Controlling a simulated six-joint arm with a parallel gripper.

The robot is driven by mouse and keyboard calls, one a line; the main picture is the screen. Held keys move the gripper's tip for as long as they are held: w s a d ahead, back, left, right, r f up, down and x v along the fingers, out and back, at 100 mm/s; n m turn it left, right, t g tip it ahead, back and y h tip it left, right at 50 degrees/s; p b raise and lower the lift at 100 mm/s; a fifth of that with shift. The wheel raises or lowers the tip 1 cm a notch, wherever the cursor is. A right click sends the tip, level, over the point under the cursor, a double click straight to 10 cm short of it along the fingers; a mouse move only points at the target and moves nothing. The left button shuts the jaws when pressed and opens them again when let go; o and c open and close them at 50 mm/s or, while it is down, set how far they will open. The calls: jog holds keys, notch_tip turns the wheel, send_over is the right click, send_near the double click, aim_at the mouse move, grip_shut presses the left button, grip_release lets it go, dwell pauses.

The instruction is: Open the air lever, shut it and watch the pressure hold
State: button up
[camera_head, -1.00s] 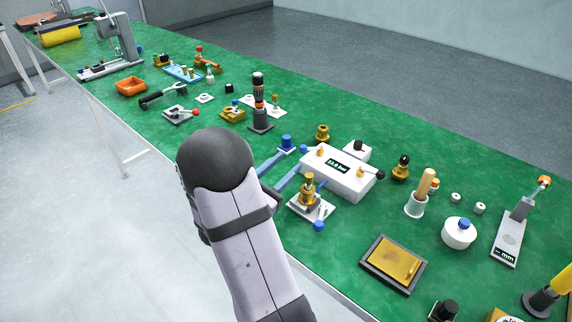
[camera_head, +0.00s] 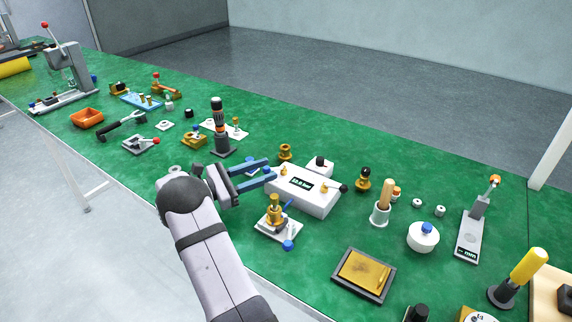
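A white box (camera_head: 305,196) with a small dark display reading about 10.0 bar stands mid-table. It has brass fittings and a black-tipped lever (camera_head: 339,187) at its right end. I cannot tell which is the air lever. My gripper (camera_head: 270,169) has two blue fingers apart, just left of the box's back left corner. A pale part shows between them; what it is, and any contact, is unclear.
A dark upright tool with orange bands (camera_head: 218,130) stands behind my gripper. A brass piece (camera_head: 285,152) is behind the box. A white cup with a wooden handle (camera_head: 382,208) and a brown tray (camera_head: 363,274) lie to the right and front. Green bench shows between them.

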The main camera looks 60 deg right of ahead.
aim_at(286, 169)
jog(key=shift+d+f+m+g+y, duration=0.2)
jog(key=shift+f+m+g+y, duration=0.05)
jog(key=shift+m+g+y, duration=0.05)
jog(key=shift+s, duration=0.1)
jog(key=shift+p+x, duration=0.55)
jog(key=shift+x, duration=3.1)
grip_shut()
